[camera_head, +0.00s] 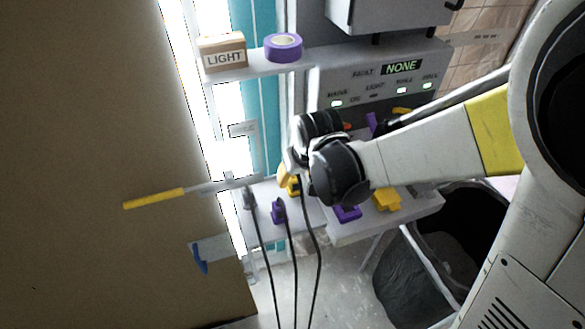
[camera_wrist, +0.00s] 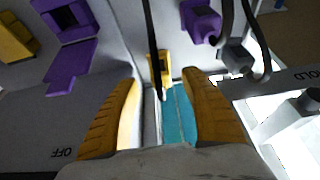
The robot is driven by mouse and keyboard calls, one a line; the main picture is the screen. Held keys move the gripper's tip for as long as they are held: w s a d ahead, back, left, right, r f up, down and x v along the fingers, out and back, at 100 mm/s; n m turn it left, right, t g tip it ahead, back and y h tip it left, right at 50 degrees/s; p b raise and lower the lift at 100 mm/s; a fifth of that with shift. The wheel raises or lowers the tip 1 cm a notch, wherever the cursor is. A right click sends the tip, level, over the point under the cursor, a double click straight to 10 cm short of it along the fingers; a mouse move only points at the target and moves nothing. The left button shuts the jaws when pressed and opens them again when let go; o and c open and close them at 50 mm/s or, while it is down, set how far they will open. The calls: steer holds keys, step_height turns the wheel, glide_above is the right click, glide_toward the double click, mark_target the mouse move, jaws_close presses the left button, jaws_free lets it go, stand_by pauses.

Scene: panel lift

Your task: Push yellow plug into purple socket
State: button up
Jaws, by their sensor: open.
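The yellow plug (camera_head: 290,183) sits on the pale ledge beside my gripper, partly hidden by it. In the wrist view the yellow plug (camera_wrist: 158,63), with a dark cable running across it, lies just ahead of my gripper (camera_wrist: 160,79). The two fingers are open on either side of its line, with nothing held. A purple socket (camera_head: 347,214) is on the ledge right of my gripper in the head view. A purple block with a square recess (camera_wrist: 72,20), apparently this socket, shows at upper left in the wrist view.
A purple plug (camera_head: 278,211) and a grey plug (camera_head: 249,198) stand left of the yellow plug, with hanging cables. A yellow block (camera_head: 387,200) is beside the purple socket. The shelf above holds a LIGHT box (camera_head: 222,52) and purple tape (camera_head: 283,47). A dark bin (camera_head: 400,285) stands below.

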mark_target(295, 179)
steer(key=b+x, duration=0.2)
steer(key=x, duration=0.3)
steer(key=shift+w+a, duration=0.1)
steer(key=shift+w, duration=0.15)
steer(key=c, duration=1.2)
